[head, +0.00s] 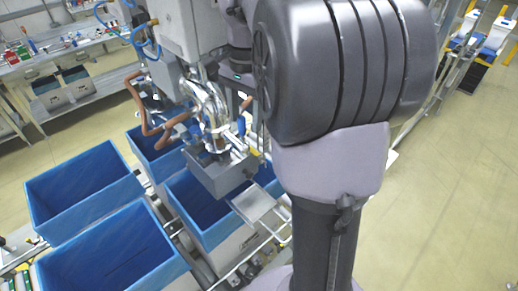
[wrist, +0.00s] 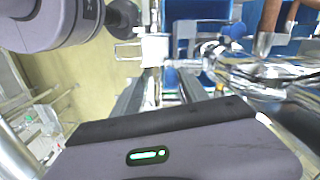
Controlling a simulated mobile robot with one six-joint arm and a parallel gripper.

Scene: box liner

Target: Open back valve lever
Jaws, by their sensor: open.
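The box liner machine's silver pipework (head: 210,105) stands left of my arm in the head view, above a grey metal box (head: 220,175). Metal fittings also show in the wrist view (wrist: 220,55). I cannot pick out the back valve lever for sure. My gripper (wrist: 160,88) is open in the wrist view, with its two fingers apart and a pale metal fitting (wrist: 152,52) just beyond the gap. I cannot tell whether the fingers touch it. In the head view my large arm joint covers much of the middle, and the gripper is not clearly visible.
Blue-lined boxes (head: 85,185) stand on the conveyor at left, with another (head: 185,205) under the machine. Orange-brown hoses (head: 150,128) hang beside the pipework. A workbench (head: 60,60) stands at upper left. The floor (head: 440,170) at right is clear.

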